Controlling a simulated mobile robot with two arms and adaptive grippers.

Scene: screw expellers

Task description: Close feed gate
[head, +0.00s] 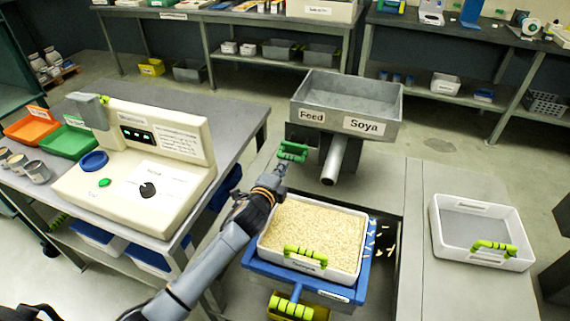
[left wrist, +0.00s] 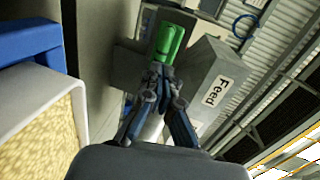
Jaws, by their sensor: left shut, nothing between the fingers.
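The feed hopper (head: 345,100) is a grey metal bin labelled "Feed" and "Soya", with a pale round spout below it. A green gate handle (head: 293,151) sticks out at its lower left; it also shows in the left wrist view (left wrist: 170,42). My left gripper (head: 280,168) is just below the handle. In the left wrist view its fingertips (left wrist: 160,72) are together, close to the handle's near end, with nothing between them. I cannot tell whether they touch it. My right gripper is not in view.
A white tray of pale grain (head: 310,232) sits in a blue holder (head: 365,255) below my left arm. A cream control panel (head: 135,190) stands on the left table. An empty white tray (head: 475,225) with a green handle lies at the right.

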